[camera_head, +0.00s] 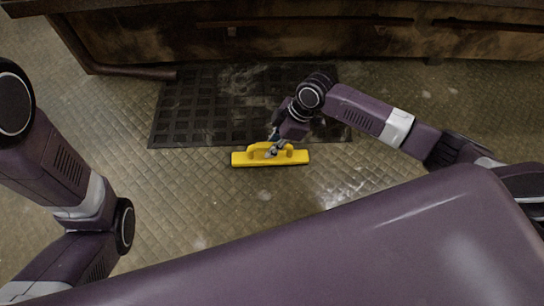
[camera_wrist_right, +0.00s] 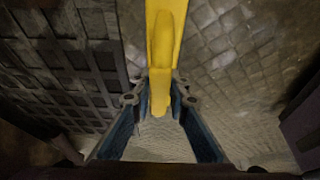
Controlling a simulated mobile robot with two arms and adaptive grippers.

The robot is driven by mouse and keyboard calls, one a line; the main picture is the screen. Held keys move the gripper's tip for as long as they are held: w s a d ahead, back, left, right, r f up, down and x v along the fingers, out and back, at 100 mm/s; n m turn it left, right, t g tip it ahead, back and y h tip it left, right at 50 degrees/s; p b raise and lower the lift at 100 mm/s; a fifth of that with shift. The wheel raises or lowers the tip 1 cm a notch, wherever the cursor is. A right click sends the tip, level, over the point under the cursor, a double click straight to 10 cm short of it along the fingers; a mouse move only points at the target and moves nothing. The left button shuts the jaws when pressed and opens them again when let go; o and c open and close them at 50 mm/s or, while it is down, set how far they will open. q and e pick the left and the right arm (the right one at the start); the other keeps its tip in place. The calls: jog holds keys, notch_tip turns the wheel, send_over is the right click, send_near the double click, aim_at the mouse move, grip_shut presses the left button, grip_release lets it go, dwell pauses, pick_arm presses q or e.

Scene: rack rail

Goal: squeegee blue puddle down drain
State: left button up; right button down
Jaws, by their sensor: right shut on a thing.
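The squeegee (camera_head: 240,158) is a yellow bar with a looped handle, lying at the near edge of the dark drain grate (camera_head: 190,115) in the head view. My right gripper (camera_head: 272,150) is shut on its handle. In the right wrist view the yellow handle (camera_wrist_right: 162,60) runs between the two fingers of my right gripper (camera_wrist_right: 160,98). The drain grate (camera_wrist_right: 60,70) fills the left of that view. No blue puddle can be made out in either view. My left arm shows in the head view, but its gripper is out of the picture.
A worn dark wooden cabinet (camera_head: 300,40) stands along the back, beyond the grate. A dark bar-like leg (camera_head: 140,73) lies low at its left. The tiled floor (camera_head: 170,200) is clear left of and in front of the squeegee.

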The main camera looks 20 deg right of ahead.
jog(key=w+d+b, duration=0.1)
jog(key=w, duration=0.2)
jog(key=w+d+b, duration=0.1)
jog(key=w, duration=0.2)
jog(key=w+d+b, duration=0.1)
jog(key=w, duration=0.2)
jog(key=shift+f, duration=0.3)
notch_tip(320, 180, up, 7)
jog(key=p, duration=0.8)
jog(key=shift+w+f, duration=0.15)
jog(key=shift+a, duration=0.1)
